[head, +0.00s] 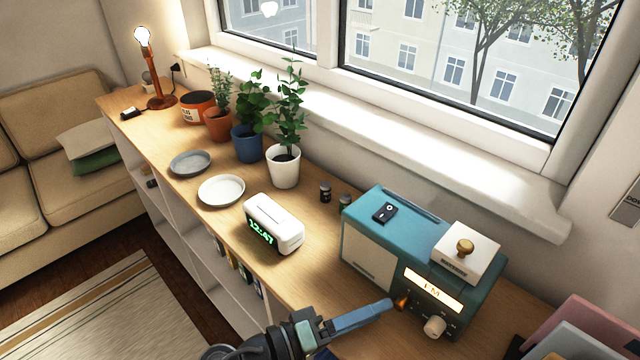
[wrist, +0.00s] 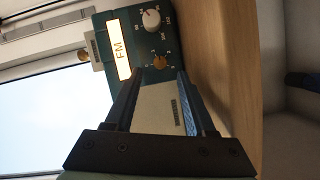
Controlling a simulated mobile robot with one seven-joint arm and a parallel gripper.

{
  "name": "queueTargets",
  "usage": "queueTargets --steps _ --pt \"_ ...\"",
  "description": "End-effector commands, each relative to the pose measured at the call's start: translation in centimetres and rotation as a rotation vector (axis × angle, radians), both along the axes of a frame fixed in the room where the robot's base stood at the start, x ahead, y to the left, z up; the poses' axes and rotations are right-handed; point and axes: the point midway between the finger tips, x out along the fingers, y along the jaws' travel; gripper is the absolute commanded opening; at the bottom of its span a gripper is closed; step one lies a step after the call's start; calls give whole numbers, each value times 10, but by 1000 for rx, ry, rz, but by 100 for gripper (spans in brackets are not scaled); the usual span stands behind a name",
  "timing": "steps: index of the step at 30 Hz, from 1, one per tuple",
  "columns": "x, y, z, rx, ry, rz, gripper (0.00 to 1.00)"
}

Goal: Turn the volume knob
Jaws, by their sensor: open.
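A teal radio (head: 375,235) stands on the wooden sideboard at the right. Its front has a lit FM display (head: 434,289), a small brass knob (head: 401,303) and a larger white knob (head: 434,326). In the wrist view the radio is turned on its side, with the brass knob (wrist: 160,62) and white knob (wrist: 151,19) each ringed by small marks. I cannot read which one is the volume. My gripper (head: 390,305) is open in front of the radio. In the wrist view its fingertips (wrist: 160,74) lie on either side of the brass knob; contact is unclear.
A white box with a brass knob (head: 466,252) sits on top of the radio, beside a small black device (head: 385,212). A white clock (head: 275,224), plates (head: 221,190) and potted plants (head: 284,168) stand to the left. Folders (head: 585,325) are at the lower right.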

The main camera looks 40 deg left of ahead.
Motion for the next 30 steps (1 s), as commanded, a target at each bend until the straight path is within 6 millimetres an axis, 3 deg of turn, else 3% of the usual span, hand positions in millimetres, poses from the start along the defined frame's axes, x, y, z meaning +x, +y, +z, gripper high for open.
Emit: queueTargets --steps 6,12,18,30 --pt "-47 21 3 2 0 4 55" --pt "-75 33 6 1 0 2 55" --pt "-86 37 7 0 0 0 55" --pt "-85 37 7 0 0 -1 54"
